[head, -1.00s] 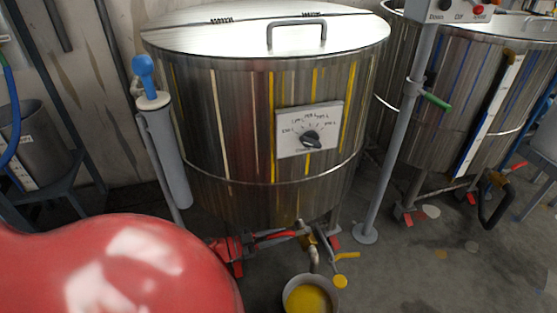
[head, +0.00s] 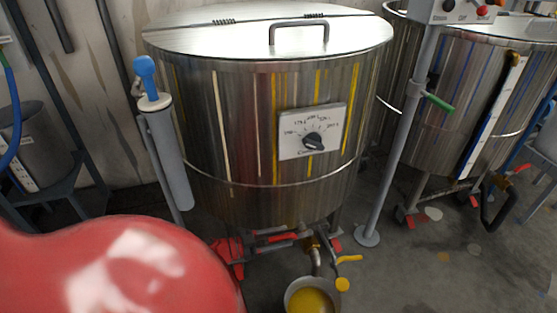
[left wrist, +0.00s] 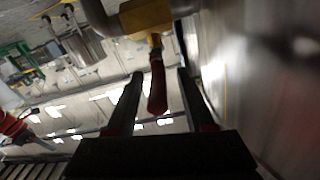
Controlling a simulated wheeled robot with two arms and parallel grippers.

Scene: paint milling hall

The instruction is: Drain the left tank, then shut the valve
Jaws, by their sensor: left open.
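The left tank (head: 235,135) is a steel drum with a closed lid and a dial. At its foot is a brass valve (head: 312,242), also in the left wrist view (left wrist: 145,17), with a pipe bending down over a bucket (head: 288,298) that holds yellow paint. The valve's red handle (left wrist: 157,85) lies between the two dark fingers of my left gripper (left wrist: 159,75), which are apart. In the head view my left gripper (head: 290,242) is low beneath the tank, beside the valve, partly hidden. I cannot tell whether liquid flows. My right gripper is not in view.
A grey post (head: 398,150) with a control box (head: 462,10) stands right of the tank. A second tank (head: 455,100) with its own valve is at the right. A grey tube (head: 165,150) with a blue handle stands at the left. Paint spots mark the floor.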

